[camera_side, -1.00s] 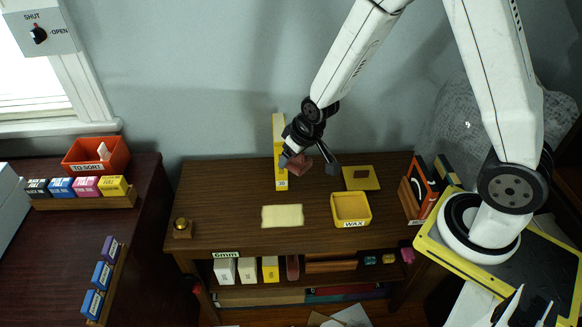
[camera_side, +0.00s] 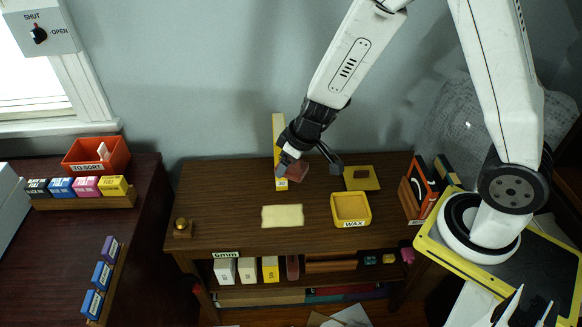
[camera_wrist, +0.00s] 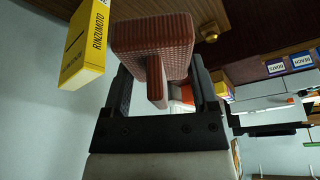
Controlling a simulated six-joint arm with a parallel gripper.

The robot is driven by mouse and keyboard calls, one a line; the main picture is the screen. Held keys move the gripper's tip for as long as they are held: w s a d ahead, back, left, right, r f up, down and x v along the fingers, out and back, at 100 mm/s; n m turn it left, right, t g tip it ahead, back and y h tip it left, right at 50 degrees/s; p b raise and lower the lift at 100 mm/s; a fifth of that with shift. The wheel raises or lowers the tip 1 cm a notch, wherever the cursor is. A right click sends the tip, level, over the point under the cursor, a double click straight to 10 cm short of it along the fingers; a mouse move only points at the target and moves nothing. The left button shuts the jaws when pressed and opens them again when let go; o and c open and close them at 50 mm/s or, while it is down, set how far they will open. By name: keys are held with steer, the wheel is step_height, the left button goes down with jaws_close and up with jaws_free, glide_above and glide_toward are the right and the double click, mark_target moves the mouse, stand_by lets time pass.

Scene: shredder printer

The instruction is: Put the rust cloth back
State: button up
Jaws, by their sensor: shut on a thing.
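The rust cloth (camera_side: 298,171) is a reddish-brown piece with a woven texture, held in the air in front of the tall yellow box. In the wrist view, the rust cloth (camera_wrist: 154,42) looks like a flat slab with a narrow ridge, and the ridge is between the fingers. My gripper (camera_side: 311,166) is shut on it, above the back of the wooden table (camera_side: 235,190). In the wrist view, my gripper's (camera_wrist: 161,88) dark fingers stand on both sides of the ridge. Part of the cloth is hidden by a finger in the side view.
A tall yellow box (camera_side: 278,130) stands close behind my gripper. A pale yellow sheet (camera_side: 282,216), a yellow WAX tray (camera_side: 336,219) and a yellow pad (camera_side: 373,184) with a dark red piece lie on the table. A brass knob (camera_side: 182,228) is at the left.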

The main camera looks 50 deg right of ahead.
steer(key=shift+w+a+f+n+y, duration=0.2)
steer(key=shift+a+f+n+y, duration=0.2)
steer(key=shift+a+f+n, duration=0.85)
steer(key=w+a+f+n+y, duration=0.1)
steer(key=a+f+n, duration=0.2)
steer(key=f, duration=0.4)
steer(key=shift+a+f+n+g, duration=0.15)
steer(key=shift+a+n+g, duration=0.25)
steer(key=shift+a, duration=0.5)
steer(key=shift+w, duration=0.2)
glide_above(222, 221)
steer(key=s+d, duration=0.1)
steer(key=shift+s+f, duration=0.15)
steer(key=shift+f, duration=4.6)
steer(key=shift+f, duration=0.1)
steer(key=shift+f, duration=0.15)
steer(key=shift+w+f, duration=0.2)
steer(key=shift+f, duration=1.3)
steer(key=shift+f, duration=0.2)
